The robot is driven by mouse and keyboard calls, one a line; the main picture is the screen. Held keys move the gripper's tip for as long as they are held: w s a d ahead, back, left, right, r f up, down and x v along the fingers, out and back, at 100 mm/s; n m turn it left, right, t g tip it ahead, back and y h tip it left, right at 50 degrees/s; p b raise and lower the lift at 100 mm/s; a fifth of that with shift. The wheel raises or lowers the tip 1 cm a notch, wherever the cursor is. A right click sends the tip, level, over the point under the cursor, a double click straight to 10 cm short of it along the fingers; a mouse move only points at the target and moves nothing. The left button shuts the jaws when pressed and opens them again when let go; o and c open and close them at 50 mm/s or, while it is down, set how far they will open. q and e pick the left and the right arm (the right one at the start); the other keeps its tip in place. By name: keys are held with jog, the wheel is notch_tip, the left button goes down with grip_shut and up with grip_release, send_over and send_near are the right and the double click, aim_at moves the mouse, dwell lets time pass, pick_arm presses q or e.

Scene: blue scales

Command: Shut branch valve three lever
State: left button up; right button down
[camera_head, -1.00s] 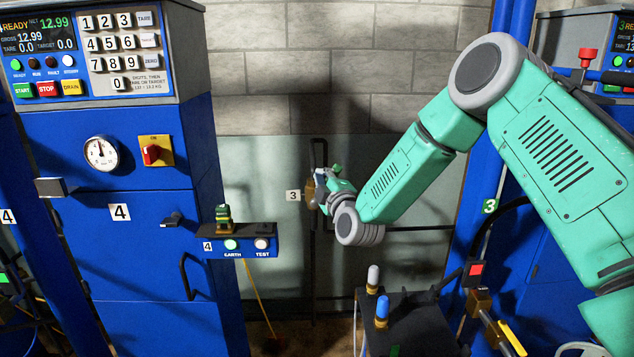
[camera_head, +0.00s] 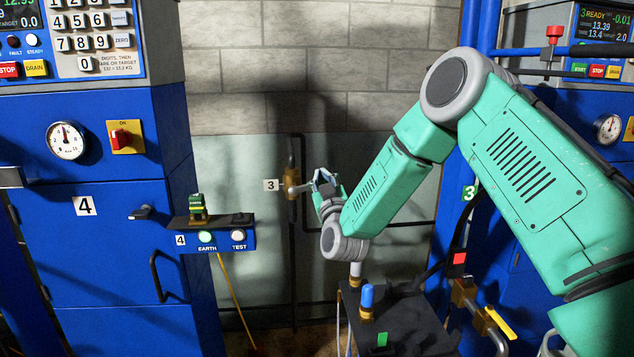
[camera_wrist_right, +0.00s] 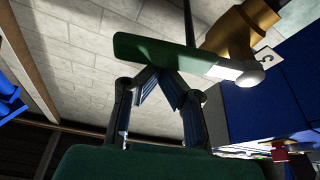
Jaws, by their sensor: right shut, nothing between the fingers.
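Branch valve three has a brass body (camera_head: 292,182) on a dark vertical pipe against the back wall, beside a white "3" tag (camera_head: 271,185). Its silver lever stem sticks out to the right in the head view. In the right wrist view, the green lever handle (camera_wrist_right: 150,50) lies across the upper middle, joined by a pale stem to the brass body (camera_wrist_right: 240,32). My right gripper (camera_head: 323,176) is just right of the valve body. Its fingertips (camera_wrist_right: 160,72) are together at the handle's lower edge, with nothing between them; contact is unclear. My left gripper is out of view.
A blue cabinet marked 4 (camera_head: 85,270) stands at the left, with a small shelf (camera_head: 215,240) jutting out. A dark stand (camera_head: 410,320) with coloured-topped fittings is below my right arm. Blue station 3 (camera_head: 510,290) is at the right.

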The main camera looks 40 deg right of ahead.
jog(key=m, duration=0.1)
jog(key=f+m+h+b, duration=0.1)
jog(key=shift+s+d+f+m+g, duration=0.15)
jog(key=shift+s+f+m+g, duration=0.05)
jog(key=shift+m+g, duration=0.2)
pick_arm(q)
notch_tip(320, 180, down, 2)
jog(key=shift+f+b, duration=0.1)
jog(key=shift+b, duration=0.2)
pick_arm(e)
jog(key=shift+s+d+f, duration=0.1)
jog(key=shift+d+f, duration=0.25)
jog(key=shift+f, duration=0.15)
jog(key=shift+a, duration=0.1)
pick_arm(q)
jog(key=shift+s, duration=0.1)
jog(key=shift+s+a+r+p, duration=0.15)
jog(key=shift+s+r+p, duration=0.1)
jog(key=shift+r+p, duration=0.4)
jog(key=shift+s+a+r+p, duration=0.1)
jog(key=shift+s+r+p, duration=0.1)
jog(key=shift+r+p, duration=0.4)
pick_arm(e)
jog(key=s+a, duration=0.4)
jog(key=s, duration=0.4)
jog(key=shift+a+r, duration=0.3)
jog(key=shift+r, duration=0.1)
